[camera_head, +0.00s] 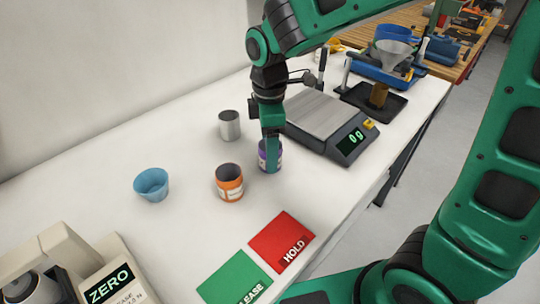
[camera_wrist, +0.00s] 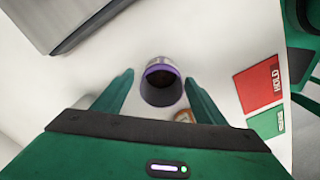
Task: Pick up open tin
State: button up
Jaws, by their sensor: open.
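My gripper (camera_head: 271,160) points down over the white bench with its fingers open. A purple-labelled open container (camera_head: 262,156) sits between the fingers; in the wrist view its purple rim and dark inside (camera_wrist: 161,82) show, with a gap to each finger. One finger hides part of it in the head view. A plain grey metal open tin (camera_head: 229,126) stands upright behind it to the left, apart from my gripper. An orange-labelled open container (camera_head: 229,184) stands in front to the left. I cannot tell for sure which one is the task's open tin.
A blue cup (camera_head: 151,185) stands at left. A scale (camera_head: 325,118) reading 0 g is close at right of my gripper. Red HOLD (camera_head: 280,240) and green (camera_head: 235,278) pads lie at the front edge. A ZERO device (camera_head: 85,275) fills the lower left.

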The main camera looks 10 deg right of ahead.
jog(key=shift+f, duration=0.55)
jog(key=c, duration=1.6)
jog(key=shift+r, duration=0.1)
